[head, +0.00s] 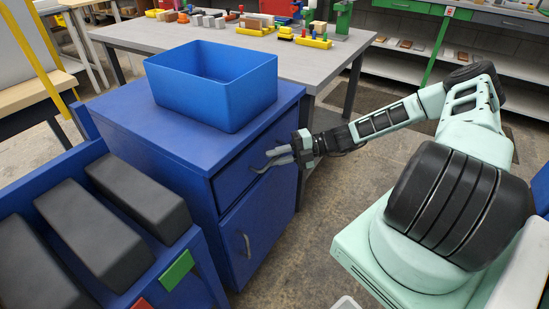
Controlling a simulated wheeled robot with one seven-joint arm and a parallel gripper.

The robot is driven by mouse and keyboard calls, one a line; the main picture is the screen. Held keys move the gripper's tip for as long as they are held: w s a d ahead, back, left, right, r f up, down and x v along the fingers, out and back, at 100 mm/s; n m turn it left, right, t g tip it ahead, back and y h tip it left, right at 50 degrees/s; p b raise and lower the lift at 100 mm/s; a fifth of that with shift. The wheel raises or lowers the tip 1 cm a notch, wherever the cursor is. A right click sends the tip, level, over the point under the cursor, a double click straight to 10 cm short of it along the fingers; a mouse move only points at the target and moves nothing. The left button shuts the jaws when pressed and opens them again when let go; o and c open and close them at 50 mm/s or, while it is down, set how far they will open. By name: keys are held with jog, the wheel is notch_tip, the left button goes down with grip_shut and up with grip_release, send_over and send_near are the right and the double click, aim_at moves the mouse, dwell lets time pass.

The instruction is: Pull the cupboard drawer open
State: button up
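The blue cupboard (150,130) stands in the middle of the head view, with an open blue bin (215,95) on its top. Its drawer front (233,172) is the upper panel on the side facing my arm. The drawer looks flush with the cupboard, with no clear gap around it. My gripper (270,160) is at the right part of the drawer front, its grey fingers pointing at the panel. The lower door (250,235) is shut and has a metal handle (247,246).
A blue rack (60,190) with dark grey blocks (95,235) stands close at the cupboard's left front. A grey worktable (330,62) with colourful parts is behind the cupboard. Bare floor (335,205) lies between the cupboard and my base. Shelves stand at the back right.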

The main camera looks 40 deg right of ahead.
jog(key=shift+w+a, duration=0.2)
jog(key=shift+a, duration=0.15)
jog(key=shift+c, duration=0.3)
grip_shut()
jog(key=shift+s, duration=0.15)
jog(key=s+d+p, duration=0.2)
jog(key=s+d, duration=0.2)
jog(key=s, duration=0.6)
jog(key=s+d+p, duration=0.3)
jog(key=s+d, duration=0.1)
jog(key=s, duration=0.7)
jog(key=s+d+p, duration=0.3)
jog(key=s, duration=0.8)
jog(key=shift+s+d, duration=0.15)
jog(key=shift+d, duration=0.25)
jog(key=shift+o, duration=0.3)
grip_release()
